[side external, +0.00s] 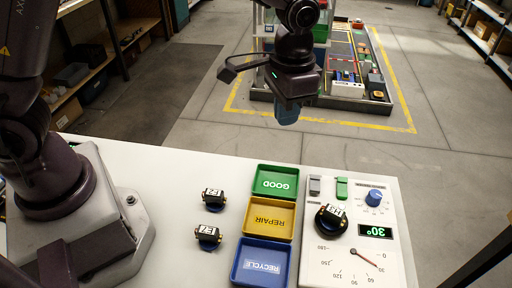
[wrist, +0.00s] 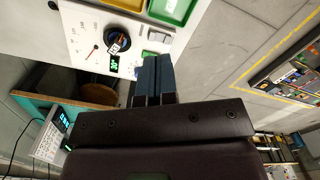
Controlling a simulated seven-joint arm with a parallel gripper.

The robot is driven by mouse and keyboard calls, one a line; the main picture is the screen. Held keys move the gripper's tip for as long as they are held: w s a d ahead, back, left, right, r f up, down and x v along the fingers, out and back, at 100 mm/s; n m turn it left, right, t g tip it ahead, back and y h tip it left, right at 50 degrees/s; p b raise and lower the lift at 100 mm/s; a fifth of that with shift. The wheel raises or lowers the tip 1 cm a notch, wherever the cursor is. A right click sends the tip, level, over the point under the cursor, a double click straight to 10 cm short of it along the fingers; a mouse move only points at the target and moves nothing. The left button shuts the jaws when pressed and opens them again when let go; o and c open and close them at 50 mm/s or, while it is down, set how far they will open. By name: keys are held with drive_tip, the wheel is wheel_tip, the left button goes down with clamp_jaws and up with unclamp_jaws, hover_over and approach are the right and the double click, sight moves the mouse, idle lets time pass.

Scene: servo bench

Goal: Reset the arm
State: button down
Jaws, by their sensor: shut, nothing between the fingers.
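My gripper (side external: 288,114) hangs above the far edge of the white bench, near the top middle of the side view. In the wrist view its blue fingers (wrist: 152,78) are together with nothing between them. It touches nothing on the bench. A tester panel (side external: 314,264) stands at the right of the bench with a dial, a blue knob (side external: 374,197) and a display (side external: 376,231) reading 30°. A servo (side external: 328,219) with a white label sits on the panel's round black mount. Two more labelled servos, one farther (side external: 212,196) and one nearer (side external: 207,235), rest on the bench left of the trays.
A green GOOD tray (side external: 258,190), a yellow REPAIR tray (side external: 251,228) and a blue RECYCLE tray (side external: 246,276) stand in a column and look empty. The bench left of the servos is clear. A yellow-outlined floor area (side external: 320,122) and shelves lie beyond.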

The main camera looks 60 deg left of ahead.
drive_tip(key=s+a+r+n+t, duration=0.1)
drive_tip(key=s+a+r+t, duration=0.2)
drive_tip(key=s+a+r, duration=0.3)
drive_tip(key=s+a+r+n+t, duration=0.2)
drive_tip(key=s+a+r, duration=0.3)
drive_tip(key=s, duration=0.8)
wheel_tip(320, 180, up, 2)
drive_tip(key=shift+a+r+t, duration=0.2)
drive_tip(key=shift+a+t, duration=0.2)
idle(0.5)
